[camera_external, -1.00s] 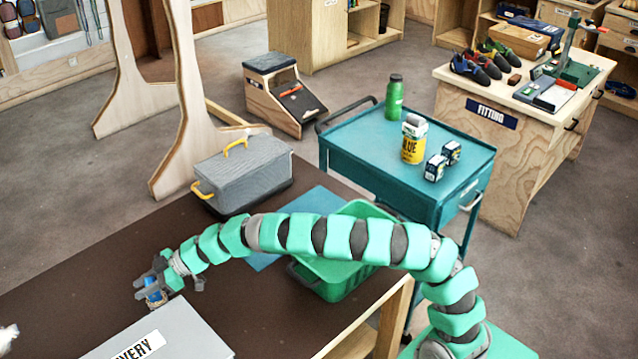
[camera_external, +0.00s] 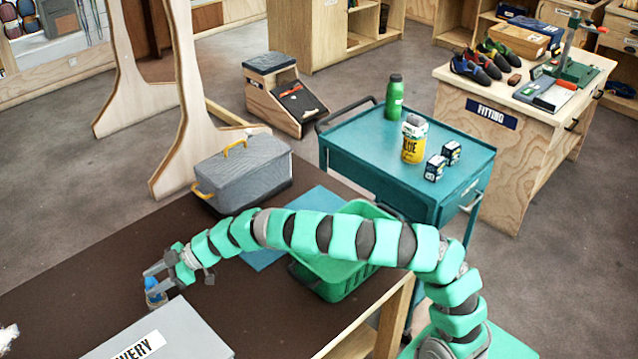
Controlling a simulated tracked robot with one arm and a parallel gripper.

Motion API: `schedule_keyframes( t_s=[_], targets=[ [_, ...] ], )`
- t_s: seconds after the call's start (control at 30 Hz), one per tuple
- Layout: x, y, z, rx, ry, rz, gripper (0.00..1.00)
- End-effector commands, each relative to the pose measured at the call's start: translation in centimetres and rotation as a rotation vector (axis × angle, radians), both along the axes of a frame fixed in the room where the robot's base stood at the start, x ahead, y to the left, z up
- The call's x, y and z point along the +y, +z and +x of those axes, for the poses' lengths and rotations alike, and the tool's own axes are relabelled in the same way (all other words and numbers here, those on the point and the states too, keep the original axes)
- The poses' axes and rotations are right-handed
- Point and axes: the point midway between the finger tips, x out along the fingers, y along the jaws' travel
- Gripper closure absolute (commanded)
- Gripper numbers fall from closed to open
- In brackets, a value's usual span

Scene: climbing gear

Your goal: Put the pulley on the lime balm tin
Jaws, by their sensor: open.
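My gripper (camera_external: 155,277) is open over the brown table at the lower left, pointing down and left. A small blue object (camera_external: 151,284), which looks like the pulley, is at its fingertips. I cannot make out a clearly lime tin anywhere.
A grey box marked "VERY" (camera_external: 175,335) stands close in front of my gripper. A grey case with yellow handles (camera_external: 243,170) and a green basket (camera_external: 335,282) stand farther back. A teal cart (camera_external: 365,150) is beyond. The table's middle (camera_external: 235,295) is clear.

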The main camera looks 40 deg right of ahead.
Motion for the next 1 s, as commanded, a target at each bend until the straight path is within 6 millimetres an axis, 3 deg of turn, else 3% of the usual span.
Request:
schedule_keyframes(
  t_s=[0.5,1.0],
  targets=[
    [-6.4,2.9,-2.5,0.000,-0.004,-0.002,0.50],
    [-7.5,3.8,-2.7,-0.013,-0.008,0.001,0.50]
  ],
)
